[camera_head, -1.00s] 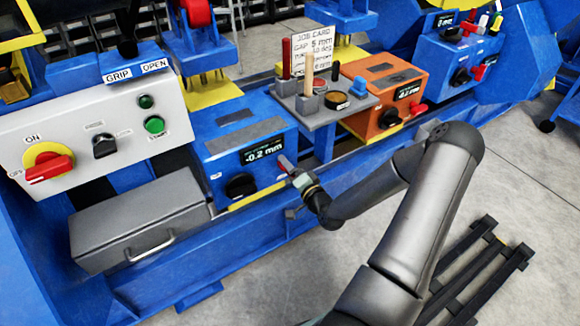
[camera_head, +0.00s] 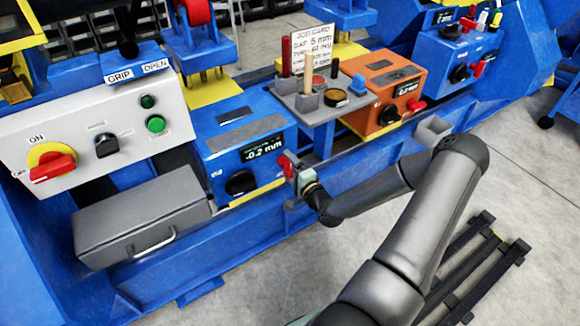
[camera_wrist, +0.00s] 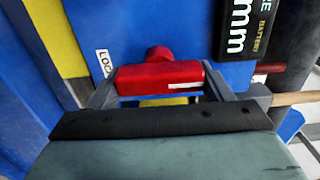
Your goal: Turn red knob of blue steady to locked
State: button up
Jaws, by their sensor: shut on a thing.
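The blue steady (camera_head: 225,145) is a blue box with a display reading -0.2 mm and a black knob (camera_head: 241,184) on its front. Its red knob (camera_head: 286,167) is at the right of that front, partly hidden by my gripper (camera_head: 296,178). In the wrist view the red knob (camera_wrist: 160,76) is a bar with a white mark near its right end. My gripper (camera_wrist: 161,84) has one finger at each end of the bar and is shut on it. A partly hidden label starting "LOC" (camera_wrist: 103,62) is to the knob's upper left.
A small grey table (camera_head: 318,112) with a job card stands right of the blue steady. An orange box (camera_head: 385,80) with its own red knob is beyond it. A grey case (camera_head: 140,215) is at left, below a white control panel (camera_head: 70,130).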

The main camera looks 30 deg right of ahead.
jog(key=shift+f, duration=0.1)
jog(key=o, duration=1)
jog(key=shift+s, duration=0.1)
jog(key=s, duration=0.5)
jog(key=s+d+p, duration=0.1)
jog(key=s, duration=0.5)
jog(key=s+p, duration=0.1)
jog(key=s, duration=0.5)
jog(key=shift+s+d, duration=0.1)
jog(key=shift+d, duration=0.25)
jog(key=shift+p, duration=0.3)
